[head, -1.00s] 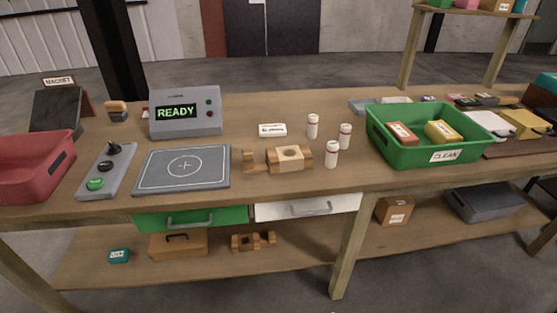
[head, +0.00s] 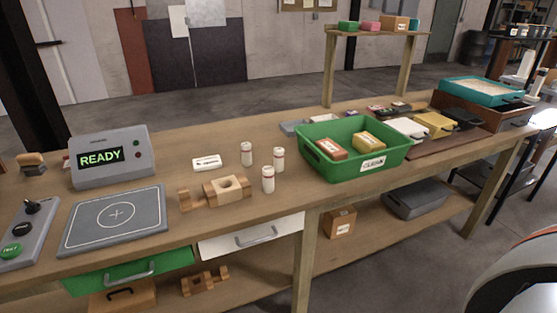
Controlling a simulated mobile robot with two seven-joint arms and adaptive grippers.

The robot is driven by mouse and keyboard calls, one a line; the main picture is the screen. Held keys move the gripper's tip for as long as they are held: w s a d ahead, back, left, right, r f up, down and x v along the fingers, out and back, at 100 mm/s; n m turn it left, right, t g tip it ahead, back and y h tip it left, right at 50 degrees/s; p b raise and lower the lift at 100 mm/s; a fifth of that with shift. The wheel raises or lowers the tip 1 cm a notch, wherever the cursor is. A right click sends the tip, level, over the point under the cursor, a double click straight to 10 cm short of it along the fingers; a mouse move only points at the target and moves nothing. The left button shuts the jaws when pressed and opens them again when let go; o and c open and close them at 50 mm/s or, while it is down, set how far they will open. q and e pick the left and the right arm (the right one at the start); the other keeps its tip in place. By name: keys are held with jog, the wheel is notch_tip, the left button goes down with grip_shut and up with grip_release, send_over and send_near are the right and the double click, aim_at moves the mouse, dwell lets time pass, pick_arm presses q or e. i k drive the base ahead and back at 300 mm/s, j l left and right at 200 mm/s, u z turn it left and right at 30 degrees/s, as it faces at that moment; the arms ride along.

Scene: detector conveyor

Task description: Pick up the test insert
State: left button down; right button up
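No item in the head view is readably labelled as the test insert, so I cannot tell which one it is. A light wooden block with a round hole (head: 228,188) sits in a darker wooden holder (head: 191,199) on the bench. Several small white bottles with red bands (head: 268,180) stand upright to its right. A small white labelled piece (head: 207,162) lies behind the block; its print is too small to read. Neither of my grippers is in view.
A detector box reading READY (head: 110,158) and a grey plate with a crosshair (head: 116,220) are at left. A green CLEAN bin (head: 388,156) holds a brown and a yellow box. A teal tray (head: 480,92) is farther right. Drawers and a shelf are below the benchtop.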

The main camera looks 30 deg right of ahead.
aim_at(278, 151)
jog(key=z, duration=0.85)
